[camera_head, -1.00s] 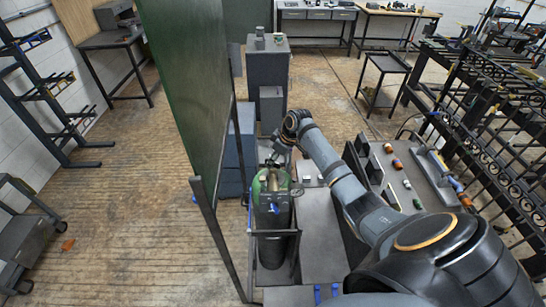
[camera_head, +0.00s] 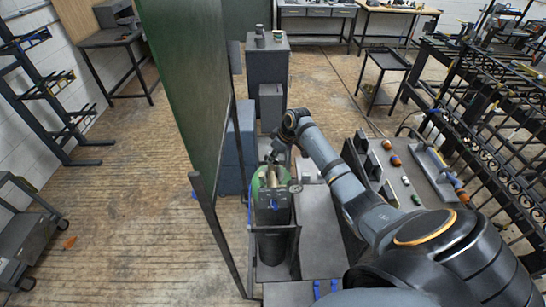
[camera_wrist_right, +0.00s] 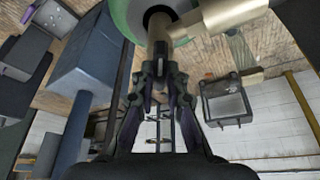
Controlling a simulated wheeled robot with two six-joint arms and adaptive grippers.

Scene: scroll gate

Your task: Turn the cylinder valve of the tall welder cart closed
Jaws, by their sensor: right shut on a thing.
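The green cylinder (camera_head: 258,188) stands upright in the tall welder cart (camera_head: 275,232), left of my right arm. Its brass cylinder valve (camera_head: 272,176) is at the top and shows large in the right wrist view (camera_wrist_right: 160,32), with a wider brass body beside it. My right gripper (camera_head: 273,160) is at the valve from the far side. In the right wrist view its fingertips (camera_wrist_right: 158,78) meet at the end of the brass stem and are shut on it. The gripper partly hides the valve in the head view. My left gripper is not in view.
A dark green panel (camera_head: 185,75) stands close left of the cart. A grey cabinet (camera_head: 267,70) and blue boxes (camera_head: 238,150) stand behind it. A table with small parts (camera_head: 415,170) and a metal gate (camera_head: 490,130) are at the right. Open wood floor lies at the left.

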